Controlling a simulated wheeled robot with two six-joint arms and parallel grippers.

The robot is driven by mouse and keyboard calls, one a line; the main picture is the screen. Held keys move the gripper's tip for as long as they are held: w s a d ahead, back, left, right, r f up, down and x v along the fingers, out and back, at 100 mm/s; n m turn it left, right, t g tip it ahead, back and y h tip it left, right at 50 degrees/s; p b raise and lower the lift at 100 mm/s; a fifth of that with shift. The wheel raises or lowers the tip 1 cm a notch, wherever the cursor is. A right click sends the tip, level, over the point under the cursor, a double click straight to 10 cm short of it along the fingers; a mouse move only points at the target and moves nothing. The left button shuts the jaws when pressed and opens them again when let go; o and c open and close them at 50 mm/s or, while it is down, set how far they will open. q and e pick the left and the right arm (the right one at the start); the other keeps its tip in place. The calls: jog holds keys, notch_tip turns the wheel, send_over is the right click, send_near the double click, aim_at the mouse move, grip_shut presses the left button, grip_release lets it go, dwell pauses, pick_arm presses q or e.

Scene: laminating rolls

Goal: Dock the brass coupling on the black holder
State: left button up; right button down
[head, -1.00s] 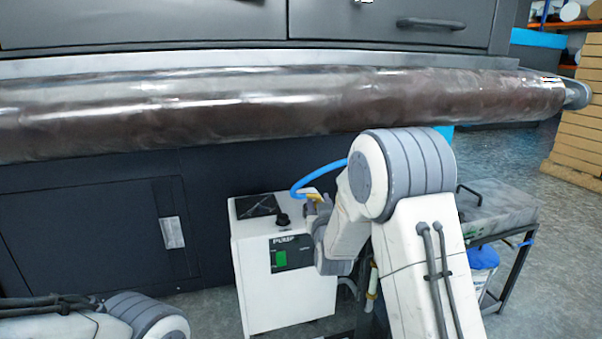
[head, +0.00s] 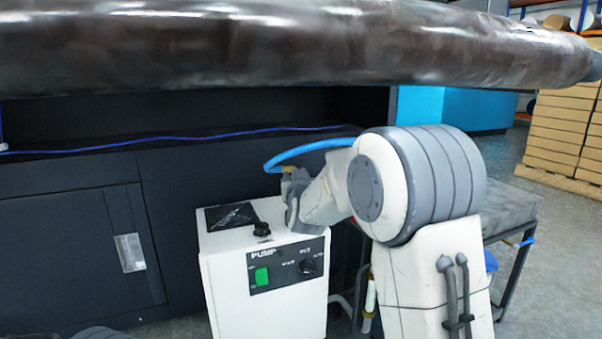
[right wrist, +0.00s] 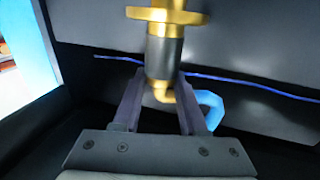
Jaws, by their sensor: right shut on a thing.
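The brass coupling (right wrist: 163,55) is upright in the right wrist view, with a brass flange on top, a grey sleeve and a brass elbow below. My right gripper (right wrist: 160,78) is shut on it, one finger on each side. A blue hose (right wrist: 210,108) runs from the elbow. In the head view, my right gripper (head: 292,200) is above the white pump's back right, the coupling (head: 290,172) small and partly hidden. I cannot make out the black holder with certainty. My left gripper is out of view.
The white pump (head: 265,295) has a black pad (head: 231,217) and black knob (head: 262,230) on top. A long dark roll (head: 300,45) spans above. A dark cabinet (head: 70,240) stands behind. A dark table (head: 510,210) is at right.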

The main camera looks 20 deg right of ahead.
notch_tip(320, 180, down, 2)
jog(key=shift+a+f+b, duration=0.1)
jog(key=shift+b, duration=0.45)
jog(key=shift+s, duration=0.15)
jog(key=shift+f+b, duration=0.55)
jog(key=shift+f, duration=0.05)
dwell(0.9)
jog(key=c, duration=0.7)
grip_release()
jog(key=shift+c, duration=0.2)
